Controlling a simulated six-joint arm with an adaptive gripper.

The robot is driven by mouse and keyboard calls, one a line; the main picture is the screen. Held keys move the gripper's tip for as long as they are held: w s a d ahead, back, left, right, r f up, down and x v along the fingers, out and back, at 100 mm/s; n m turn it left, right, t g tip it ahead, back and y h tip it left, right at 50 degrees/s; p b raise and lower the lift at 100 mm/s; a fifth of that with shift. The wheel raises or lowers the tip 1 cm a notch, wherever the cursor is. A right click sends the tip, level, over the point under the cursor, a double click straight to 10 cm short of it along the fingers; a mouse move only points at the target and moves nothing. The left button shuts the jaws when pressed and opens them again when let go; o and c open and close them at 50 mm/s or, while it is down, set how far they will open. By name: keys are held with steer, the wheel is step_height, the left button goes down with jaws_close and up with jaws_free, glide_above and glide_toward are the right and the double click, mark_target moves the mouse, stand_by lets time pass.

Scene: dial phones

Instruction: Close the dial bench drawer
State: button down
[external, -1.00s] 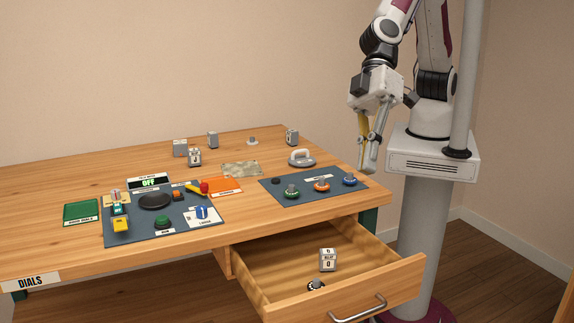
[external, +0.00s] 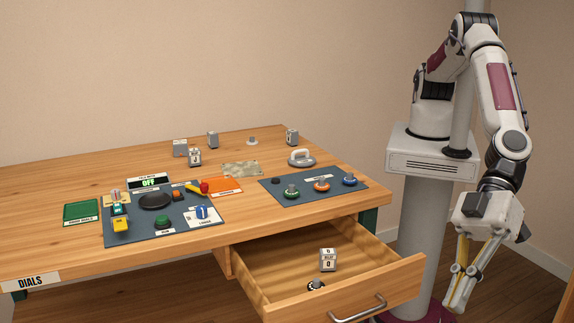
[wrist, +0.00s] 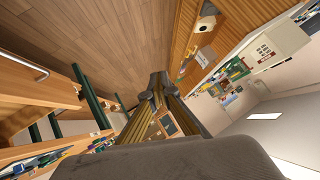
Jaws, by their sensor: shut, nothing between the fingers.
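The wooden drawer (external: 390,283) of the dial bench (external: 60,241) is pulled open at the bench's front right. Its metal handle (external: 358,310) is on the drawer front. Inside the drawer are a small grey block (external: 328,260) marked 0 and a dark round dial (external: 316,285). My gripper (external: 454,308) is shut and empty. It points down, to the right of the drawer in the external view and apart from it. The gripper fingers (wrist: 155,85) also show in the wrist view, with the handle (wrist: 27,66) at the left.
On the bench top are a dark mat (external: 253,219) with buttons and a second mat (external: 335,196) with several knobs. A grey weight with a handle (external: 301,158) stands behind it. Open floor (external: 520,275) lies right of the drawer.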

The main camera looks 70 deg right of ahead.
steer(key=s+d+f+m+t+h, duration=0.2)
steer(key=d+f+t+h, duration=0.3)
steer(key=d+f, duration=0.45)
steer(key=d+n+g+h, duration=0.1)
steer(key=d+h, duration=0.5)
steer(key=d, duration=0.2)
steer(key=shift+d+r, duration=0.35)
steer(key=shift+d, duration=0.05)
steer(key=shift+w+f, duration=0.1)
glide_toward(391, 296)
steer(key=shift+x, duration=2.4)
steer(key=shift+f, duration=0.1)
